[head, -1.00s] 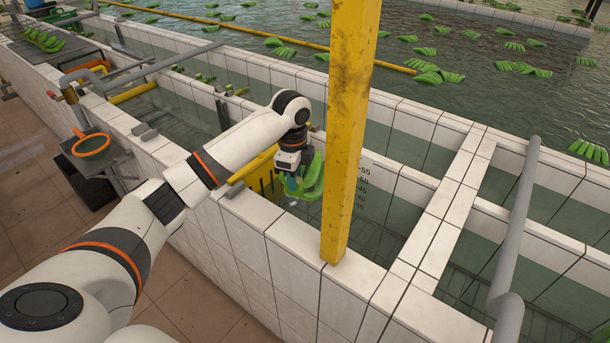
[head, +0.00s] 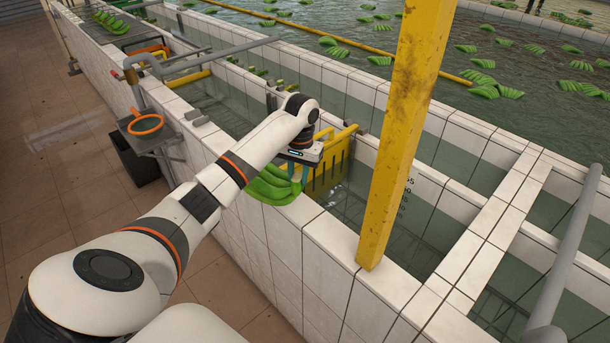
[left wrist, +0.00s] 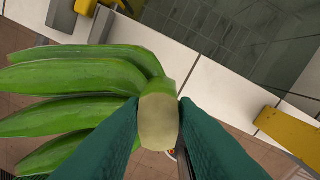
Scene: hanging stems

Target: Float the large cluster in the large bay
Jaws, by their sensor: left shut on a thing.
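My left gripper (head: 300,168) is shut on the crown of a large green banana cluster (head: 272,185). In the left wrist view the teal fingers (left wrist: 158,130) press on both sides of the pale crown, and the cluster (left wrist: 85,80) spreads to the left. The cluster hangs over the white tiled wall, just left of a yellow slatted divider (head: 330,165) standing in the water trough. The water bay with depth numbers (head: 405,225) lies right of the divider, partly behind the yellow post. Which bay is the large one I cannot tell. My right gripper is not in view.
A yellow post (head: 402,140) stands on the tiled wall (head: 330,245) right of the gripper. A grey pipe (head: 565,255) crosses the bays at the right. An orange-rimmed basket (head: 146,124) sits on a side stand. Many clusters float in the pool (head: 440,50) behind.

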